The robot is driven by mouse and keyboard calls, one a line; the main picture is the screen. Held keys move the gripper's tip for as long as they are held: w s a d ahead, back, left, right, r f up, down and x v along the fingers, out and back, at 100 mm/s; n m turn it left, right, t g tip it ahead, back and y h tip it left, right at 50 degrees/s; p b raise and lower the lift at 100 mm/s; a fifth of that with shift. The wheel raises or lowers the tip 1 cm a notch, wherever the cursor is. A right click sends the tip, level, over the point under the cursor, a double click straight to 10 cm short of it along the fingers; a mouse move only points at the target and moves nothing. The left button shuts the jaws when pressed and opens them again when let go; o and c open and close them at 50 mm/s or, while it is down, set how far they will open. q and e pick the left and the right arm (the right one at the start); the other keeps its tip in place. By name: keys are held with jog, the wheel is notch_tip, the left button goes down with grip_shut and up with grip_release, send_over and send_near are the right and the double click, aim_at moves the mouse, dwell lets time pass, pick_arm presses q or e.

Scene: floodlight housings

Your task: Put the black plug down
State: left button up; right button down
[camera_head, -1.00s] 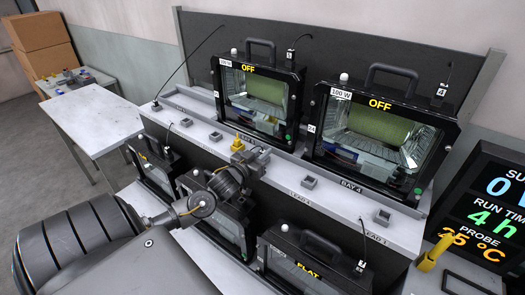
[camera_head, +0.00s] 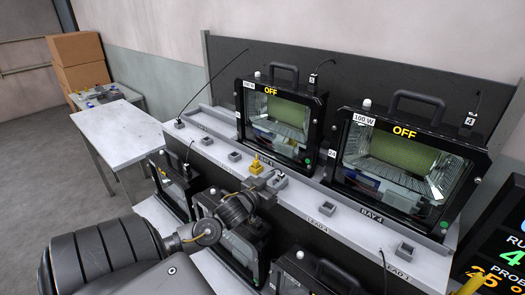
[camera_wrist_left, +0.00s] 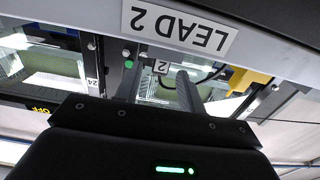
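My left gripper (camera_head: 270,181) is low over the grey shelf, just right of a yellow plug (camera_head: 255,163) and beside a small grey socket. In the left wrist view its two fingers (camera_wrist_left: 160,88) stand apart. A small white tag "2" (camera_wrist_left: 160,68) on something dark shows between the fingertips, with a thin black cable curving off to the right. This may be the black plug, but its body is not clear, and I cannot tell whether the fingers grip it. The yellow plug also shows in the wrist view (camera_wrist_left: 250,78).
Two floodlights reading OFF, a left one (camera_head: 284,118) and a right one (camera_head: 400,160), stand behind the shelf (camera_head: 322,200). More housings sit below its front edge. Empty sockets (camera_head: 405,251) line the shelf. A mostly bare side table (camera_head: 115,127) stands left. A display is at right.

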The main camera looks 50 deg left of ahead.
pick_arm(q)
jog(key=s+d+b, duration=0.1)
jog(key=s, duration=0.7)
jog(key=shift+s+b, duration=0.35)
jog(key=shift+s, duration=0.05)
